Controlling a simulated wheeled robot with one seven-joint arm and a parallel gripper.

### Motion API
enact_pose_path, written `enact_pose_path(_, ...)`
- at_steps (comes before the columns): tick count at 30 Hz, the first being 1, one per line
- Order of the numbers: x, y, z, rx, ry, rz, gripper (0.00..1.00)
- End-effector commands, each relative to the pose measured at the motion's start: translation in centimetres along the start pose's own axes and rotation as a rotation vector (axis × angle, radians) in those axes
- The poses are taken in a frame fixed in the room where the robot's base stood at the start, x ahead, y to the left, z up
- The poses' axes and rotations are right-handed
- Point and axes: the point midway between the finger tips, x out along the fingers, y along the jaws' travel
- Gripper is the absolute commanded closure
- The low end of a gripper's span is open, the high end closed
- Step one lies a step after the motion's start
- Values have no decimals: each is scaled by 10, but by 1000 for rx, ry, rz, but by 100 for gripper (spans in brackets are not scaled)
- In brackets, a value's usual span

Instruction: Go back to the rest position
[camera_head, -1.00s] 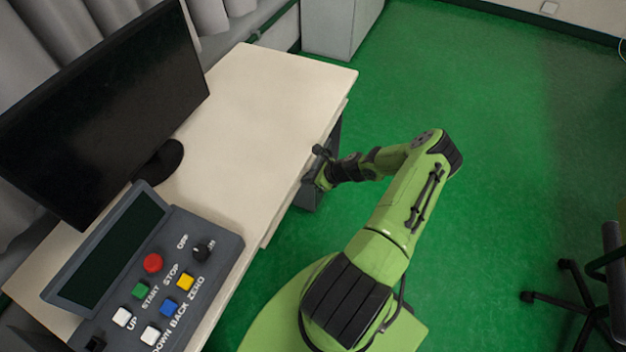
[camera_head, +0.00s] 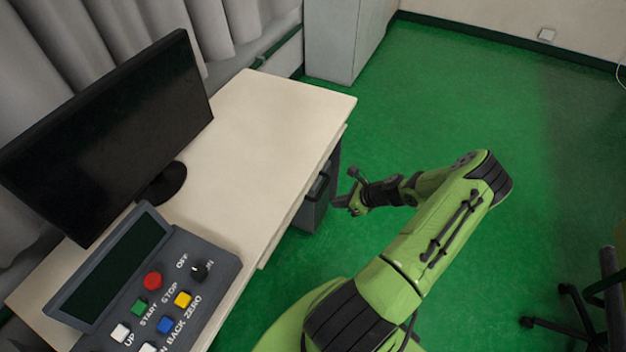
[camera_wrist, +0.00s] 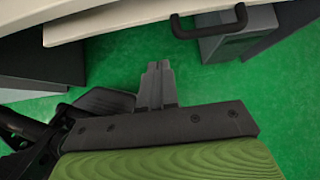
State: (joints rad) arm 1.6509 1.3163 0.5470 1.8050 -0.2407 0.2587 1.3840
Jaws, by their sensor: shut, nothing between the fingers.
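My gripper (camera_head: 341,202) is to the right of the desk's front edge, apart from it, over the green floor in the head view. In the wrist view my gripper (camera_wrist: 159,68) points toward the desk's underside, with its two fingers together and nothing between them. My green arm is bent, its elbow at the right and its forearm reaching left toward the desk.
The cream desk (camera_head: 250,140) carries a black monitor (camera_head: 110,130) and a grey control box (camera_head: 185,270) with coloured buttons. A drawer unit (camera_head: 312,205) with a dark handle (camera_wrist: 210,27) is under the desk. A grey cabinet (camera_head: 345,40) stands behind. A chair (camera_head: 580,310) is at lower right. Open green floor (camera_head: 540,150) lies right of my arm.

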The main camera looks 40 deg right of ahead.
Motion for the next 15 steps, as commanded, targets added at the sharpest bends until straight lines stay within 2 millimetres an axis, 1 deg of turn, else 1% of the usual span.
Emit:
enact_pose_path(7,0,0,0,-1,0,0,100)
enact_pose_path(9,-1,1,5,-31,11,10,100)
enact_pose_path(11,-5,4,19,-120,43,39,100)
enact_pose_path(14,-18,20,62,-403,141,135,100)
enact_pose_path(15,-26,30,82,-539,186,180,100)
